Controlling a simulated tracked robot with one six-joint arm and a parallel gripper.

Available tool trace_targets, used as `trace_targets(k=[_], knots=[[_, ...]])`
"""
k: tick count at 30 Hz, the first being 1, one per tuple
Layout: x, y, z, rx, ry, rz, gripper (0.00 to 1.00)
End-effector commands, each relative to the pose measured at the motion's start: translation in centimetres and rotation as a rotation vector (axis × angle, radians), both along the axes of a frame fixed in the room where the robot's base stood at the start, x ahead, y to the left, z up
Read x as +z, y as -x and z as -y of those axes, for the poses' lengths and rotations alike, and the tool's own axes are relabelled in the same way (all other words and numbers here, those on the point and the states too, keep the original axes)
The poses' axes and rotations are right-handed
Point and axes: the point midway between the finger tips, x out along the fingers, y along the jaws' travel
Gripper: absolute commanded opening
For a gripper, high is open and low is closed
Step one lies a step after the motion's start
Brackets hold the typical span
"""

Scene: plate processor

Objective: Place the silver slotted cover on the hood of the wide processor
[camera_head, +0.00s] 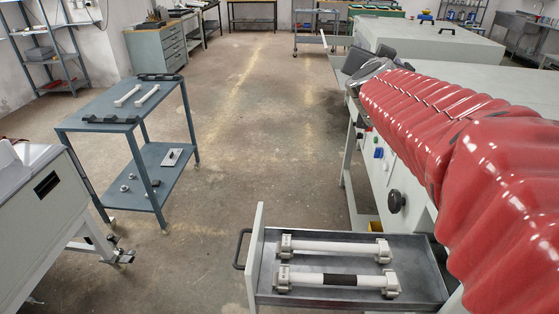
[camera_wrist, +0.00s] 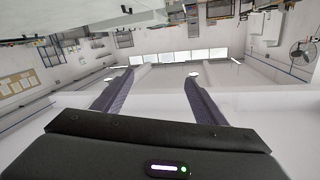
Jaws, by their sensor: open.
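My gripper (camera_wrist: 150,85) is open in the wrist view, with nothing between its two dark fingers. In the head view my red-sleeved arm reaches from the right edge to the long grey machine, and the gripper end is a small dark shape there. A small light plate with a dark grip (camera_head: 172,157) lies on the lower shelf of the blue-grey cart, far from my gripper; it may be the silver slotted cover, but slots are too small to tell. The long grey machine (camera_head: 415,205) at right may be the wide processor; my arm hides much of its top.
An open drawer (camera_head: 420,262) with two white rollers juts into the floor at front. The cart (camera_head: 90,110) stands at left, with white bars and black pieces on top. A white machine (camera_head: 30,235) fills the left edge. The middle floor is clear.

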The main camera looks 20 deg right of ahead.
Motion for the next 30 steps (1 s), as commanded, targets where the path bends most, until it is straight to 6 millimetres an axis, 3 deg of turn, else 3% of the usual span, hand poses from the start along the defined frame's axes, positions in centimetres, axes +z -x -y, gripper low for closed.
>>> trace_targets(k=[1,3,8,12,15,19,24,27,30], knots=[[-0.7,-0.3,-3.2,0.089,-0.004,-0.029,0.65],[-2.2,-0.4,-7.2,0.205,-0.015,-0.079,0.65],[-6.6,1.3,-15.9,0.437,-0.043,-0.232,0.65],[-11.4,4.9,-21.9,0.594,-0.066,-0.403,0.65],[-15.1,8.5,-25.1,0.675,-0.079,-0.542,0.65],[-20.0,13.9,-27.6,0.739,-0.088,-0.739,0.65],[-24.8,20.5,-28.1,0.746,-0.085,-0.965,0.65],[-26.3,22.7,-27.8,0.732,-0.081,-1.04,0.65],[-26.8,23.6,-27.6,0.723,-0.08,-1.07,0.65]])
